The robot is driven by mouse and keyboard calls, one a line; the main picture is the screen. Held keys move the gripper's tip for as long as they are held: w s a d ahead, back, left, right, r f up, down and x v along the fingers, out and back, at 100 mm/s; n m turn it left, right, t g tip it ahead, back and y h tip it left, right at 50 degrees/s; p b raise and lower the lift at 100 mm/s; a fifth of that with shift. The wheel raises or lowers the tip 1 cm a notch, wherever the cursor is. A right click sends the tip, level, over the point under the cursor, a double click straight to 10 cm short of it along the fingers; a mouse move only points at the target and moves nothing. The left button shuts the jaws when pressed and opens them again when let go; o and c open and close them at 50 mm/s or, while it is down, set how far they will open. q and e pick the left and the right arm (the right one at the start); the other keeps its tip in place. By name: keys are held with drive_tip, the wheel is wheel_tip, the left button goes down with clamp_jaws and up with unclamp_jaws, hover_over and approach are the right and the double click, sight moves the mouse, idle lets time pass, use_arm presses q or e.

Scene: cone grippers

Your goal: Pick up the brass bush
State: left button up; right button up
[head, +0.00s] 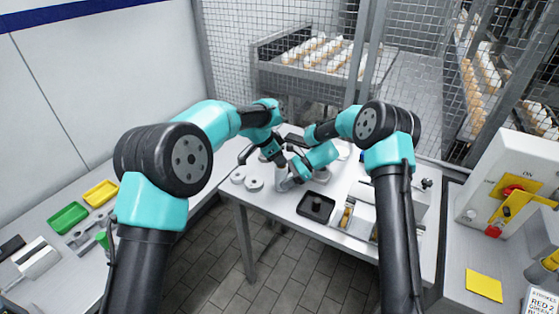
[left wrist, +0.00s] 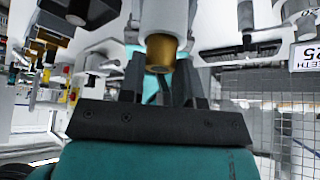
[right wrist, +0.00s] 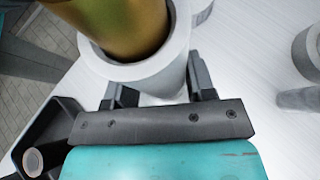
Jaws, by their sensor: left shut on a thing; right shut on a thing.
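The brass bush (right wrist: 120,30) stands in the open end of a grey sleeve (right wrist: 165,82) in the right wrist view, with its upper part sticking out. In the left wrist view the brass bush (left wrist: 160,52) sits between the fingers of my left gripper (left wrist: 160,82), which is shut on it; the sleeve (left wrist: 162,14) adjoins it. My right gripper (right wrist: 160,88) is shut on the sleeve. In the head view my left gripper (head: 281,161) is just above my right gripper (head: 287,181) at the table. The bush is not clear there.
A black tray (head: 316,207) lies on the table beside the grippers. Grey round parts (head: 254,184) stand to the left. A yellow bin (head: 100,193) and a green bin (head: 68,218) are on the left bench. A control box (head: 512,190) is at the right; a mesh fence is behind.

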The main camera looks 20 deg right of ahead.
use_arm(q)
wheel_tip(320, 180, up, 10)
drive_tip(key=shift+f, duration=0.25)
idle(0.4)
use_arm(e)
drive_tip(key=o, duration=0.8)
drive_tip(key=shift+d, duration=0.1)
drive_tip(key=v, duration=1.2)
drive_tip(key=x, duration=1.2)
